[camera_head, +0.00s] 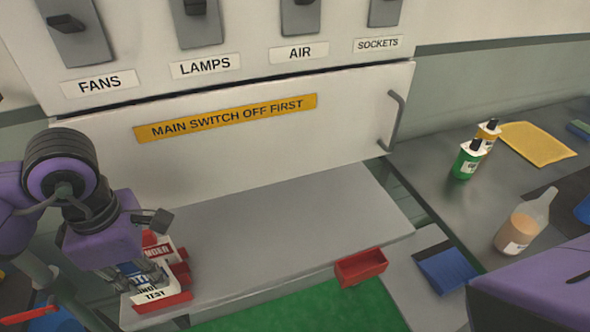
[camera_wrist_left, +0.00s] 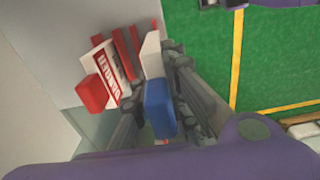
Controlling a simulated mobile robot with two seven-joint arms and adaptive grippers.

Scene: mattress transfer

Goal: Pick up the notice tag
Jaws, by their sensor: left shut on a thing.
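The notice tag is white with a blue part (camera_wrist_left: 158,105) and lies between the fingers of my left gripper in the left wrist view. My left gripper (camera_head: 142,277) is shut on it over the left end of the grey shelf, and the fingers hide much of it in the head view. A red and white danger tag (camera_wrist_left: 105,72) stands beside it, with red holder pieces around it. In the head view the danger tag (camera_head: 158,246) is partly behind the gripper. A white tag reading TEST (camera_head: 152,294) is in front. My right gripper is not in view.
The grey shelf (camera_head: 270,230) is bare to the right of the tags. A red bin (camera_head: 361,267) sits at its front edge. A white panel (camera_head: 270,125) with switches rises behind. Bottles (camera_head: 468,160) stand on the dark table (camera_head: 440,180) at right.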

